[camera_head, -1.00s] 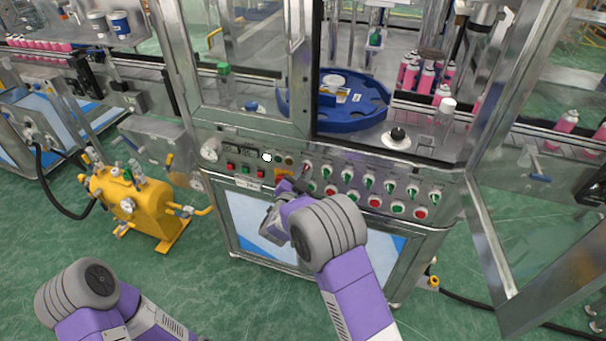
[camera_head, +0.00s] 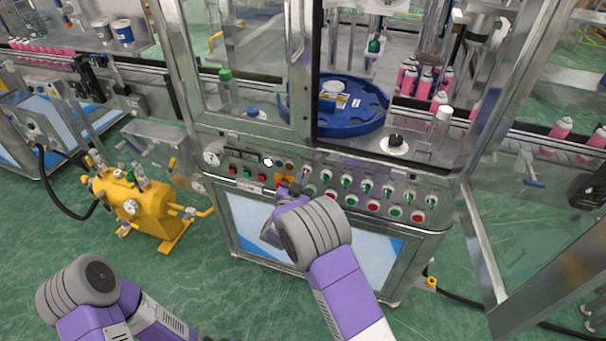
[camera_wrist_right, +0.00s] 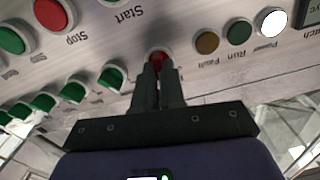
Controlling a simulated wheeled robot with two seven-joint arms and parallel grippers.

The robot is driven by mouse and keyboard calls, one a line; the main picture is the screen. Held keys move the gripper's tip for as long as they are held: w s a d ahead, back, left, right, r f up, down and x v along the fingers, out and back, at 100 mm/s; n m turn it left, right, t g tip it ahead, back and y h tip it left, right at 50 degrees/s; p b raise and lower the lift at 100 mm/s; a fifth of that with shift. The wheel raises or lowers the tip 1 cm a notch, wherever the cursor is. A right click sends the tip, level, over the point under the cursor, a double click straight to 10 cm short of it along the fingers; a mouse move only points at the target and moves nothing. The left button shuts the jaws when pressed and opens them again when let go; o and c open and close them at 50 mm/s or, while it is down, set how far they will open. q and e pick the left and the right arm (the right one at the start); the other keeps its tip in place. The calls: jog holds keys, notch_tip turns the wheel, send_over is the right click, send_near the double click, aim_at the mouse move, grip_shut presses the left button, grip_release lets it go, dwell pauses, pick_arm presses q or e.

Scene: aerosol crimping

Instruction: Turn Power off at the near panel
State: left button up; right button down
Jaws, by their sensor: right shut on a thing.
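The near panel (camera_head: 330,170) is a metal strip of buttons, lamps and green-handled switches below the glass enclosure. My right gripper (camera_head: 292,187) is at its left-centre part, by a yellow patch (camera_head: 285,177). In the right wrist view my gripper (camera_wrist_right: 160,70) has its two fingers close together on a red knob (camera_wrist_right: 159,54), which is mostly hidden behind the fingertips. The knob's turn angle cannot be told. The Power lamp (camera_wrist_right: 272,22) glows white, and it also shows lit in the head view (camera_head: 267,161). My left gripper is out of view.
Green and red buttons and switches (camera_wrist_right: 111,78) sit close beside my right fingers. A yellow tank (camera_head: 133,205) stands left of the machine. An open glass door frame (camera_head: 487,235) is at the right.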

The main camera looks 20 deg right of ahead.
jog(key=shift+w+a+n+p, duration=0.1)
jog(key=shift+n+p, duration=1.05)
jog(key=shift+n, duration=0.75)
jog(key=shift+a+n+p, duration=0.1)
jog(key=shift+n+p, duration=1)
jog(key=shift+n, duration=0.8)
jog(key=shift+f, duration=0.1)
jog(key=c, duration=1.2)
grip_release()
jog(key=p+v, duration=0.1)
jog(key=v, duration=0.6)
jog(key=shift+s+a, duration=0.15)
jog(key=shift+s, duration=0.1)
